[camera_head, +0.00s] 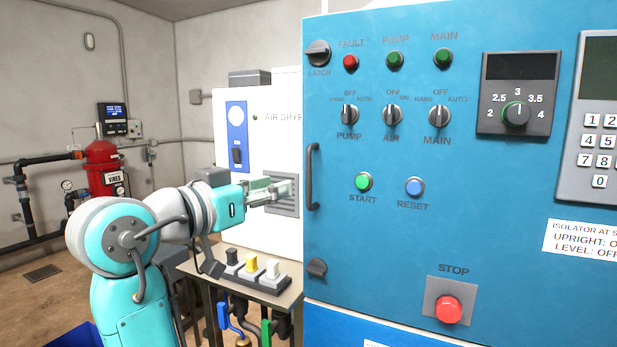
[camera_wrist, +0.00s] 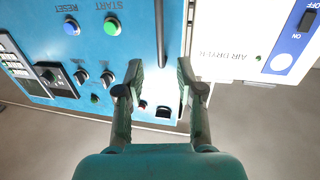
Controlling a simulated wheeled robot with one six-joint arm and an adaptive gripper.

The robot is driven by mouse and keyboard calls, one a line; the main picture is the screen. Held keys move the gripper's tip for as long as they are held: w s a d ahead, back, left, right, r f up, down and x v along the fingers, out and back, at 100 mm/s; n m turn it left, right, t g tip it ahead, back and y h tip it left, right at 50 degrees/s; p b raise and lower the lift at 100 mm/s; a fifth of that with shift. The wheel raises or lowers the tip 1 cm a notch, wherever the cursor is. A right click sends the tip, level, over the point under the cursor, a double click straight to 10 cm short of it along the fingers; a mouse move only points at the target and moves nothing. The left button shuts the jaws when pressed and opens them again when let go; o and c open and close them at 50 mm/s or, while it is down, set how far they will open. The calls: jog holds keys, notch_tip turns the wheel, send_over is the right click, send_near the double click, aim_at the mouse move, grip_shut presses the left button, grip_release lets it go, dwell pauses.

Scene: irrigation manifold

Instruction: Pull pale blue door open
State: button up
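The blue door (camera_head: 385,230) is the front of a large cabinet on the right of the head view and looks shut. Its dark upright bar handle (camera_head: 311,176) is near its left edge. Round dark knobs, the one labelled LATCH (camera_head: 318,53) and a lower one (camera_head: 317,268), sit above and below the handle. My gripper (camera_head: 284,190) is just left of the handle in the head view. In the wrist view, which is upside down, my gripper (camera_wrist: 160,66) is open and empty. The handle (camera_wrist: 161,30) lines up with the gap between its fingertips; I cannot tell the remaining distance.
A white air dryer cabinet (camera_head: 245,135) stands behind my gripper. A bench (camera_head: 285,297) with black, yellow and white switches is below it. The door carries a red stop button (camera_head: 449,309), selector switches and lamps. A red tank (camera_head: 103,165) stands far left; floor is open there.

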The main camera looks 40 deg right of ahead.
aim_at(307, 177)
jog(key=d, duration=0.3)
jog(key=w+d, duration=0.1)
jog(key=d, duration=0.6)
jog(key=shift+w+d, duration=0.25)
jog(key=shift+w, duration=0.1)
grip_shut()
